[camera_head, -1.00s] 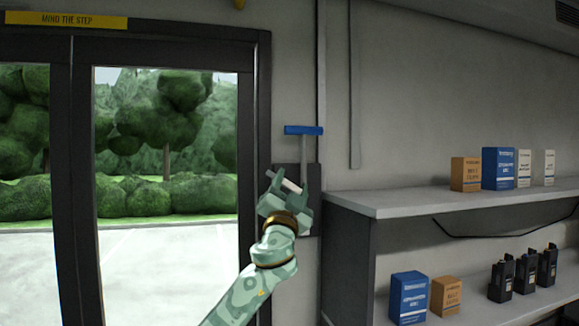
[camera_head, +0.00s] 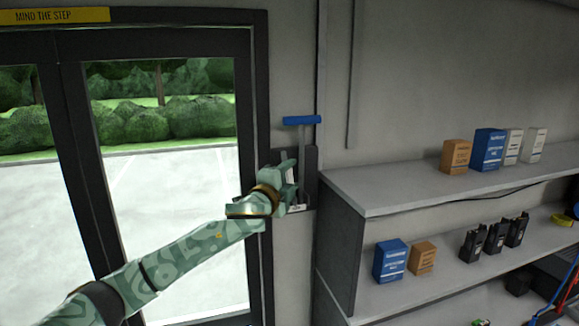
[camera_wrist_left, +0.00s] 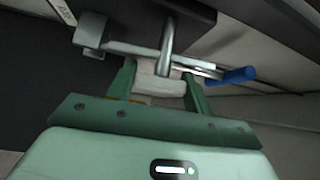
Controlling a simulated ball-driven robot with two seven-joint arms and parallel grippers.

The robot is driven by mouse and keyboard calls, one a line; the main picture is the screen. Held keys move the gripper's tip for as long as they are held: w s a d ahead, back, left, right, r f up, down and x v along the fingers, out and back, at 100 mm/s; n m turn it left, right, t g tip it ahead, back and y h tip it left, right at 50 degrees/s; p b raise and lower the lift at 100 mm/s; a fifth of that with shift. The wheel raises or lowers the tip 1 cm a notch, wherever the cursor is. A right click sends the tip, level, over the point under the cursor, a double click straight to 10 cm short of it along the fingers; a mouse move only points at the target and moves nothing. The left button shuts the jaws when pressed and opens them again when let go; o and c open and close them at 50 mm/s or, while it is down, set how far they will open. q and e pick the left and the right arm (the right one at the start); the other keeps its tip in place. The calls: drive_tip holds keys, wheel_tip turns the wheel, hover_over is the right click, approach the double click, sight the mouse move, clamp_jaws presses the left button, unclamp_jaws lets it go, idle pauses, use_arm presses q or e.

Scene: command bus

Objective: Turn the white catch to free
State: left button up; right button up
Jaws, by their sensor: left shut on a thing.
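My left gripper (camera_head: 288,180) is at the dark plate (camera_head: 309,165) on the wall beside the door. In the left wrist view its green fingers (camera_wrist_left: 160,88) are shut on the white catch (camera_wrist_left: 160,84), a pale block between their tips. In the head view the gripper hides most or all of the catch. A metal lever with a blue handle (camera_head: 302,120) stands upright above the gripper; the blue end also shows in the left wrist view (camera_wrist_left: 238,74). A metal loop (camera_wrist_left: 167,48) passes close in front of the catch. My right gripper is not in view.
A dark-framed glass door (camera_head: 255,120) is just left of the plate. A grey shelf (camera_head: 400,188) to the right bears several boxes; a lower shelf holds boxes and several black radios (camera_head: 495,238). A small white label (camera_head: 298,207) shows below the gripper.

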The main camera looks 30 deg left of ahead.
use_arm(q)
drive_tip(key=shift+m+g, duration=0.4)
drive_tip(key=shift+m, duration=0.1)
drive_tip(key=shift+f, duration=0.1)
drive_tip(key=o, duration=1)
drive_tip(key=shift+w, duration=0.1)
drive_tip(key=s+b, duration=0.2)
drive_tip(key=s, duration=0.3)
drive_tip(key=s+d+b, duration=0.1)
drive_tip(key=s+b, duration=0.1)
drive_tip(key=s, duration=0.4)
drive_tip(key=s+b, duration=0.2)
drive_tip(key=s, duration=0.3)
drive_tip(key=shift+s+d, duration=0.15)
drive_tip(key=shift+d, duration=0.1)
